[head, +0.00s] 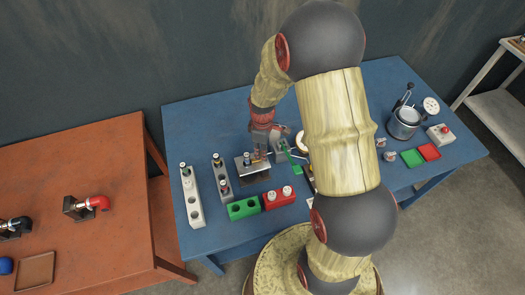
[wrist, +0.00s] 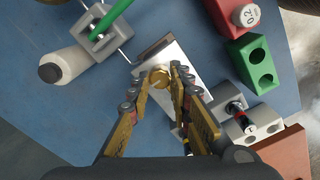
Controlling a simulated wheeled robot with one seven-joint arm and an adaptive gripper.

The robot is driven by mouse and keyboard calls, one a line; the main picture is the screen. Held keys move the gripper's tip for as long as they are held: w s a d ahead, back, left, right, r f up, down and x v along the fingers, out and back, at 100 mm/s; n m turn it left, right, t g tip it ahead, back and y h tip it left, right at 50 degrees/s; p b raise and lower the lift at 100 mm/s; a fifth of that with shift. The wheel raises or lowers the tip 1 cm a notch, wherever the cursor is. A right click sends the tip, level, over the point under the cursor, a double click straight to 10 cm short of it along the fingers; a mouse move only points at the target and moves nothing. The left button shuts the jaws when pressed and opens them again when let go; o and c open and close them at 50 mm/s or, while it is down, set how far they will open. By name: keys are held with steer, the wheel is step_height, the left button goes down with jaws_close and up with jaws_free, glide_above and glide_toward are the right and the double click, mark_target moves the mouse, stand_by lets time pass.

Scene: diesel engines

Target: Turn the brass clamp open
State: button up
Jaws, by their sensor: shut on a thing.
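The brass clamp (wrist: 160,77) is a round, gold-coloured knob on a bright metal plate (wrist: 173,58) in the wrist view. My gripper (wrist: 159,82) has its two yellow fingers on either side of the knob and is shut on it. In the head view the metal plate (head: 246,162) tops a block near the middle of the blue table, and my gripper (head: 259,150) reaches down to it. The gripper hides the brass clamp there. The fingers cover part of the plate in the wrist view.
A grey vise (wrist: 98,38) with a green bar stands close to the plate, beside a white cylinder (wrist: 72,64). A green block (head: 243,208), a red block (head: 279,198), a grey holed block (head: 221,177) and a white holed block (head: 191,197) stand around it on the blue table (head: 209,112).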

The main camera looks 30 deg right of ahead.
jaws_close()
steer(key=shift+m, duration=0.3)
steer(key=m, duration=0.3)
steer(key=shift+m, duration=0.4)
steer(key=m, duration=0.4)
steer(key=shift+m+p, duration=0.3)
steer(key=m, duration=0.4)
steer(key=shift+m, duration=2.5)
steer(key=o, duration=0.6)
jaws_free()
